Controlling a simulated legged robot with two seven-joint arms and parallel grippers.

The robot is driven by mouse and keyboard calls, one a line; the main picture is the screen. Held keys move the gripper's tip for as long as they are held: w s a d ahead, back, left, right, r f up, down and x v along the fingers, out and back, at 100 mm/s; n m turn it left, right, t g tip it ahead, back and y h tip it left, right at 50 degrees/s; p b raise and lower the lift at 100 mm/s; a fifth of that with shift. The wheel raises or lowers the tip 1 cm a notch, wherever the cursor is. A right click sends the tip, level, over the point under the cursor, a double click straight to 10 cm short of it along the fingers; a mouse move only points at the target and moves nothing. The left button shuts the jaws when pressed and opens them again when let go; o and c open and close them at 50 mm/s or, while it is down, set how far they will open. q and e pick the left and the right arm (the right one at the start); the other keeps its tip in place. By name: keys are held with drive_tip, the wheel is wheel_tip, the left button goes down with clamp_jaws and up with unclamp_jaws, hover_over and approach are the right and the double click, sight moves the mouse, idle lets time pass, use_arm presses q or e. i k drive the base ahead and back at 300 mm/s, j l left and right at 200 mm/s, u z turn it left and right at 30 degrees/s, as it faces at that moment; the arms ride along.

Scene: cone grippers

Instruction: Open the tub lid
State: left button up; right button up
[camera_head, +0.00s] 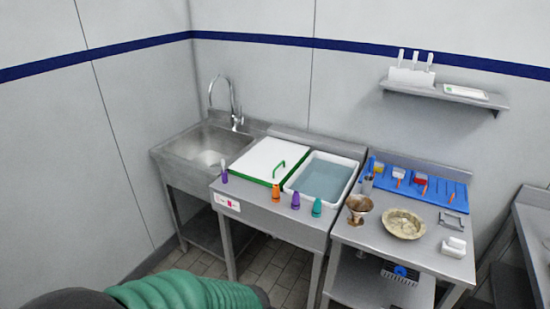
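The tub has a white lid (265,152) with a green handle (279,169) standing up near its right side. The lid lies flat and shut over the tub, and green edging (249,178) shows along its front. The tub's inside is hidden under the lid. It is set in the middle steel counter, between the sink and an open basin. Neither of my grippers shows in the head view, and nothing touches the lid or its handle.
A white basin of water (325,180) adjoins the lid on the right. Several coloured cones, such as an orange one (276,193), stand along the counter's front edge. A steel sink (207,146) is left. Bowls and blue trays (396,178) occupy the right table.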

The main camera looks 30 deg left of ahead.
sight(270, 160)
drive_tip(key=u, duration=1.2)
drive_tip(key=i+j, duration=0.2)
drive_tip(key=i, duration=0.5)
drive_tip(key=i+j+u, duration=0.1)
drive_tip(key=i, duration=0.65)
drive_tip(key=i+j, duration=0.25)
drive_tip(key=i, duration=0.45)
drive_tip(key=i+z, duration=0.25)
drive_tip(key=k+j, duration=0.05)
